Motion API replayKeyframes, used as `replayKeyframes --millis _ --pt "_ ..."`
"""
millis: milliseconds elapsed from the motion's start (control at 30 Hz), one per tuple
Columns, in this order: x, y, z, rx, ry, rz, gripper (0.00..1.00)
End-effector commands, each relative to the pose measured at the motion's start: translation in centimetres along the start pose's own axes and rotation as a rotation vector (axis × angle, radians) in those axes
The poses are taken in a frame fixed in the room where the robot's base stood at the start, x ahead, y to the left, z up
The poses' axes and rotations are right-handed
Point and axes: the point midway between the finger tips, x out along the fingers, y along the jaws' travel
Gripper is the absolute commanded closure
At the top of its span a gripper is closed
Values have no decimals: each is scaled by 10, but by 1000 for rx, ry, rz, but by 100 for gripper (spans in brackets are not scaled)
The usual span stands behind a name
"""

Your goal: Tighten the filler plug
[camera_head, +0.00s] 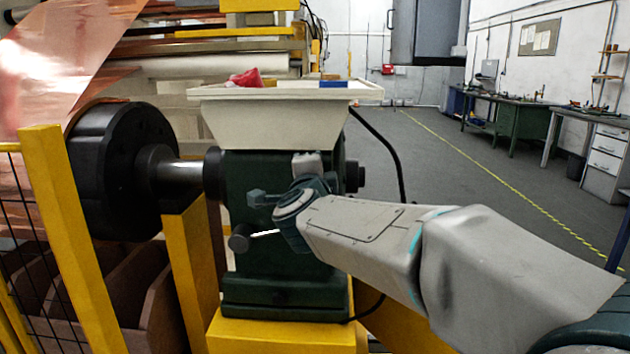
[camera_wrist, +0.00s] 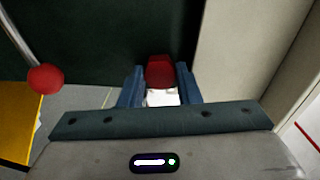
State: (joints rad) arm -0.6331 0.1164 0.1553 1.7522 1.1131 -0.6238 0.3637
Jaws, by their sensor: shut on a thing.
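The dark green gearbox (camera_head: 285,270) stands upright on a yellow base, with a cream tray (camera_head: 275,115) on top. My gripper (camera_head: 255,198) is at the gearbox's near side, below the tray. In the wrist view, the blue fingers of my gripper (camera_wrist: 160,76) are shut on a small red part, which looks like the filler plug (camera_wrist: 160,71). A white piece (camera_wrist: 162,97) shows between the fingers, nearer the palm. The dark green gearbox surface (camera_wrist: 90,45) lies just beyond the fingertips. I cannot tell how deep the plug sits. The plug is not discernible in the head view.
A red ball knob (camera_wrist: 45,79) on a thin rod is left of my gripper in the wrist view. A large black roller end (camera_head: 110,170) and yellow guard posts (camera_head: 70,220) stand left of the gearbox. A red item (camera_head: 246,77) lies in the tray. Open floor (camera_head: 480,165) is at right.

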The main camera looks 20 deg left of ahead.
Motion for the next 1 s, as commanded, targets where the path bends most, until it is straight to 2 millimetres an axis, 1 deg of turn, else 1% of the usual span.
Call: replayKeyframes --millis 33,300,500,900,933,1000 --pt "0 5 2 29 -5 5 93" --pt "0 3 3 141 -6 5 93" --pt "0 2 3 172 -6 5 93" --pt "0 2 3 177 -6 4 93" --pt "0 2 3 177 -6 4 65" --pt "0 2 2 177 -5 4 48"
